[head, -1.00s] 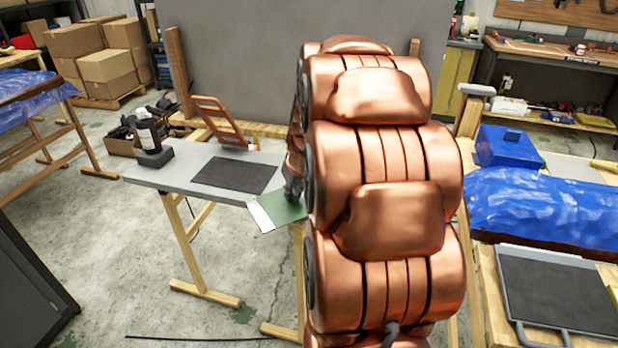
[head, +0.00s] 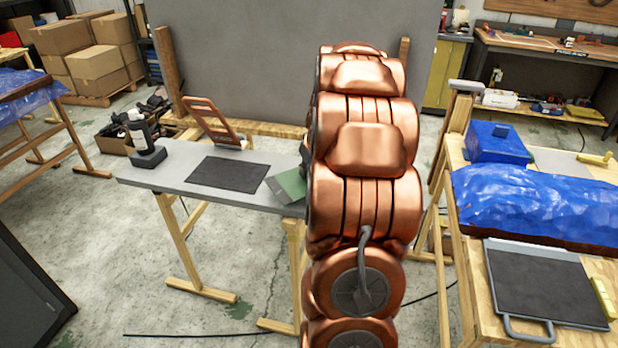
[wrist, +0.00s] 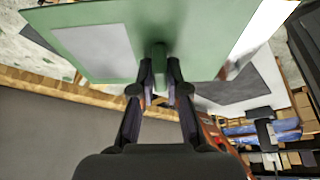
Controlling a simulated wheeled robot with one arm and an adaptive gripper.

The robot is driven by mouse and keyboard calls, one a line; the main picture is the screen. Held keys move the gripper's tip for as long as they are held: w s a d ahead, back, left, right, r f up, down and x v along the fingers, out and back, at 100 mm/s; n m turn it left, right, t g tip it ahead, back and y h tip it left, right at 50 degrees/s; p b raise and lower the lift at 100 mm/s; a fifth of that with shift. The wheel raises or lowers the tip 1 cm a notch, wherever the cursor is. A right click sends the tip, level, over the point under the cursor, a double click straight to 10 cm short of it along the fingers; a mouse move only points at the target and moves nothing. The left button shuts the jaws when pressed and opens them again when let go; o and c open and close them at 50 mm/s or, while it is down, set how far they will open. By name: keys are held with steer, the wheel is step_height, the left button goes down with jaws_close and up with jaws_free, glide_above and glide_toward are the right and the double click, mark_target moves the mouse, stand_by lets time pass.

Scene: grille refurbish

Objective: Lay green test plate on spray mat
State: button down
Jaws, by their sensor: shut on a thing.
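The green test plate (head: 289,185) shows at the right end of the grey table, partly hidden behind my arm. My gripper (wrist: 160,75) is shut on the plate's green tab. In the head view my arm hides most of the gripper. The spray mat (head: 228,174), a flat dark rectangle, lies bare on the table, left of the plate. It also shows beyond the plate in the wrist view (wrist: 222,88). The plate's height above the table is unclear.
On the grey table (head: 160,180), a dark bottle in a holder (head: 148,155) stands at the left. A copper-coloured frame (head: 208,120) leans behind the mat. The right bench holds a blue box (head: 498,142), blue-wrapped piece (head: 545,205) and dark-topped tray (head: 540,285).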

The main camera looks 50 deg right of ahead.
steer(key=shift+w+d, duration=0.1)
steer(key=shift+d, duration=0.3)
steer(key=shift+f+p, duration=0.6)
steer(key=shift+f, duration=1.15)
steer(key=shift+a+f, duration=0.1)
steer(key=shift+f, duration=0.05)
steer(key=c, duration=1.2)
jaws_free()
steer(key=shift+r, duration=0.2)
steer(key=b+v, duration=0.2)
steer(key=v, duration=1)
steer(key=shift+b, duration=0.3)
